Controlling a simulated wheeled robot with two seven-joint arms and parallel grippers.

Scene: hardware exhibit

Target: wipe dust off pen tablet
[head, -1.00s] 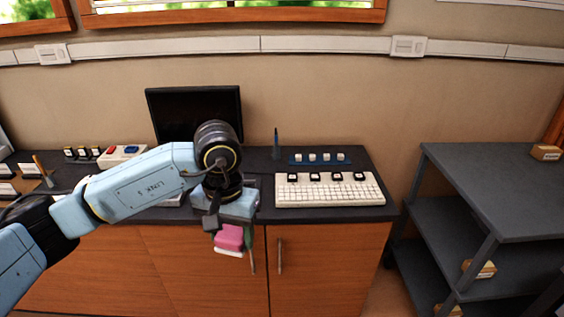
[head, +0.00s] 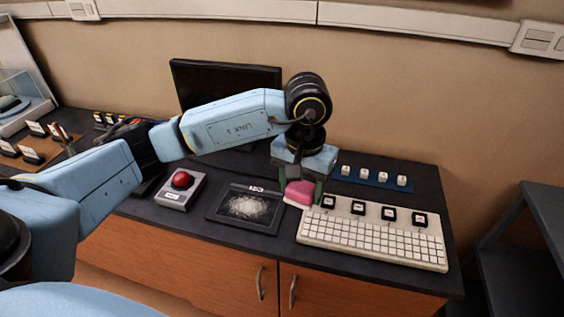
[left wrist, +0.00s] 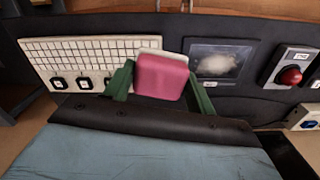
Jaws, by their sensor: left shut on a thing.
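The pen tablet (head: 220,215) lies on the dark counter, a flat black slab with a whitish patch of dust (head: 248,207) on its middle. It also shows in the left wrist view (left wrist: 196,78). My left gripper (head: 301,186) is shut on a pink eraser-like block with a white underside (head: 298,195). The block sits between the green fingers in the left wrist view (left wrist: 161,77). In the head view it is above the counter, right of the tablet and near the keyboard's left end, apart from the tablet. My right gripper is not in view.
A white keyboard (head: 375,243) with several black keycaps lies right of the tablet. A red button box (head: 181,188) stands to its left. A dark monitor (head: 225,85) and a blue strip of white keycaps (head: 372,178) are behind. A grey shelf (head: 530,240) stands at right.

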